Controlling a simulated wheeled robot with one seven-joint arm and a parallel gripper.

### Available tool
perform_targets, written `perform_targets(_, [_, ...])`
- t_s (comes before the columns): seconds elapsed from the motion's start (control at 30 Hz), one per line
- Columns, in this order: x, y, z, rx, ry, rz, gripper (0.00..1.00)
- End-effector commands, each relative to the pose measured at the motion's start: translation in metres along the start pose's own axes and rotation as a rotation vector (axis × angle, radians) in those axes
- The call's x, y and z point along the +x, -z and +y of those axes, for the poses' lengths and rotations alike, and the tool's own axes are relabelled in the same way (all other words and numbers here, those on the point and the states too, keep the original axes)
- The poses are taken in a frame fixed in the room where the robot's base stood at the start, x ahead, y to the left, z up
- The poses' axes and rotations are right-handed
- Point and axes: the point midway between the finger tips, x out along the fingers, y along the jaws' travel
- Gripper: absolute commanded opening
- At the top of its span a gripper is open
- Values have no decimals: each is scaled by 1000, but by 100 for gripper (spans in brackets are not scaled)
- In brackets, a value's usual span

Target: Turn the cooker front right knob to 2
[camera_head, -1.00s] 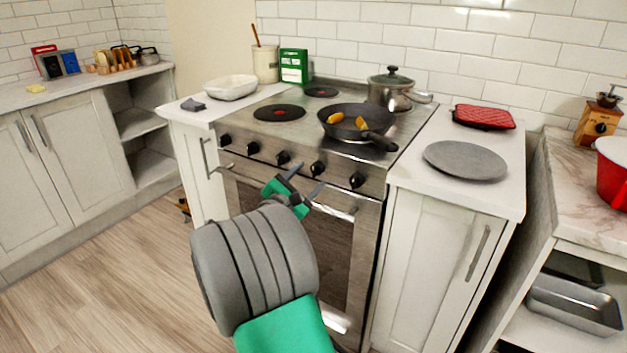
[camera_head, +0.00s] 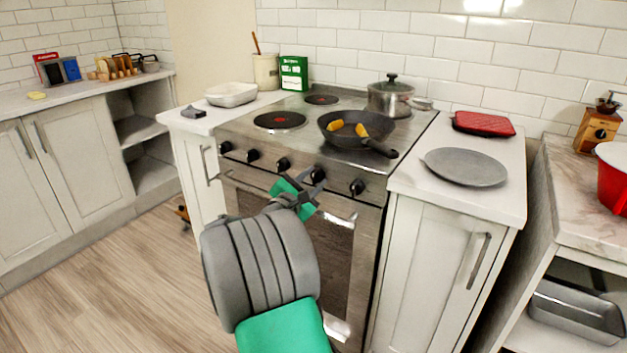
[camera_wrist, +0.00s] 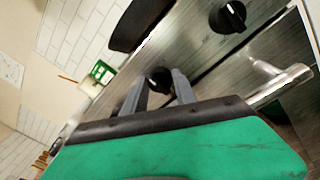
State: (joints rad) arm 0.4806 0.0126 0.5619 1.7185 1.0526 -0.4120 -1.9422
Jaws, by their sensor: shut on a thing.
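The cooker (camera_head: 340,90) has a row of several black knobs along its front panel. My gripper (camera_head: 313,180) is at the second knob from the right (camera_head: 319,173). In the wrist view this knob (camera_wrist: 158,80) sits between the two grey fingertips (camera_wrist: 160,76), and the gripper is shut on it. The fingers partly cover it, and its number setting is too small to read. The rightmost knob (camera_head: 357,187) is free of the gripper and also shows in the wrist view (camera_wrist: 228,16).
The oven door handle (camera_head: 335,213) runs just below the knobs, close to my gripper. A frying pan (camera_head: 340,138) with yellow food and a lidded pot (camera_head: 388,102) stand on the hob. A grey plate (camera_head: 465,167) lies on the right counter.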

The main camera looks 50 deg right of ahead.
Motion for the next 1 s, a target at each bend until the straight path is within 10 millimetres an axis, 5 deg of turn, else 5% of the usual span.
perform_targets(0.17, [0, 0, 0, 0, 0, 0, 0])
perform_targets(0.57, [0, 1, -1, 36, -1, -2, 0])
perform_targets(1.0, [0, 4, -2, 330, -14, -21, 0])
